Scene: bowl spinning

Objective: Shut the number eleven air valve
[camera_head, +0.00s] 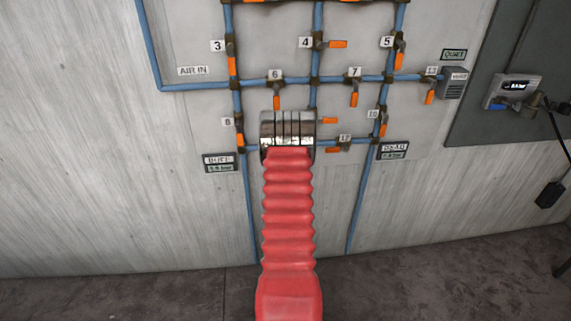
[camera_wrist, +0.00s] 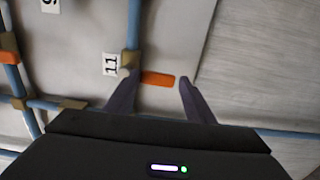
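The number eleven tag (camera_wrist: 111,64) shows in the wrist view, beside a blue pipe with a brass-coloured valve body (camera_wrist: 130,58). The valve's orange handle (camera_wrist: 158,79) sticks out to the right, at right angles to that pipe in the picture. My gripper (camera_wrist: 159,78) is open, one dark finger at each end of the handle, with gaps visible between. Whether the fingertips reach the handle's depth cannot be told.
Nearby are the number 12 valve (camera_head: 335,149), number 8 valve (camera_head: 240,138) and an orange handle (camera_head: 329,121) beside my wrist. In the wrist view another orange handle (camera_wrist: 8,57) lies at the left edge.

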